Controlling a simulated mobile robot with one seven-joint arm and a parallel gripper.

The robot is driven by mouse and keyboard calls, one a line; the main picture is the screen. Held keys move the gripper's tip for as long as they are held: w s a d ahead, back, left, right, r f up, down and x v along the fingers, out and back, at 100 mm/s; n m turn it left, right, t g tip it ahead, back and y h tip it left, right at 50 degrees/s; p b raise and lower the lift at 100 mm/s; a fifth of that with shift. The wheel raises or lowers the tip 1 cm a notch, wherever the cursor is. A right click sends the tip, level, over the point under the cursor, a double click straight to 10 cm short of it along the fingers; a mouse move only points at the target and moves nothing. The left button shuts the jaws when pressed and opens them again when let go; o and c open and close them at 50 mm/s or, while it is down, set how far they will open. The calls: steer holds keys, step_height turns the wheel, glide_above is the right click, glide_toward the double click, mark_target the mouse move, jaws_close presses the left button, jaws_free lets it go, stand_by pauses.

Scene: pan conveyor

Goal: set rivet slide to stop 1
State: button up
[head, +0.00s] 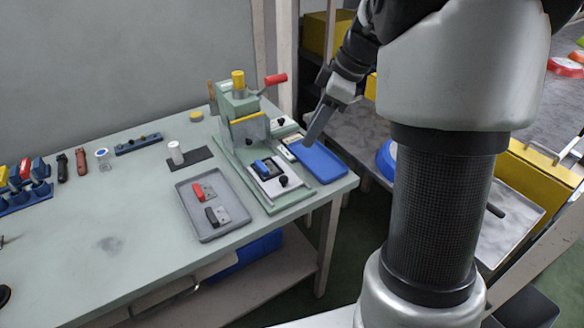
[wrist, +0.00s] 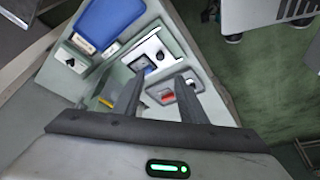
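The green rivet press (head: 240,125) stands near the right end of the bench. In front of it, a pale slide plate with a black knob (head: 283,182) carries a dark holder with a blue piece (head: 263,166). The plate also shows in the wrist view (wrist: 158,48), beyond my fingertips. Its stop markings are too small to read.
A blue tray (head: 325,166) lies right of the press. A grey tray (head: 212,234) with a red-handled and a black-handled piece lies to its left. Another small plate with a black knob (head: 282,122) sits behind. The bench's front left is largely clear.

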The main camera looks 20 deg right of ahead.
mark_target(284, 178)
steer(key=b+x, duration=0.2)
steer(key=x, duration=1.4)
steer(key=shift+a+f, duration=0.1)
steer(key=shift+a, duration=0.05)
jaws_close()
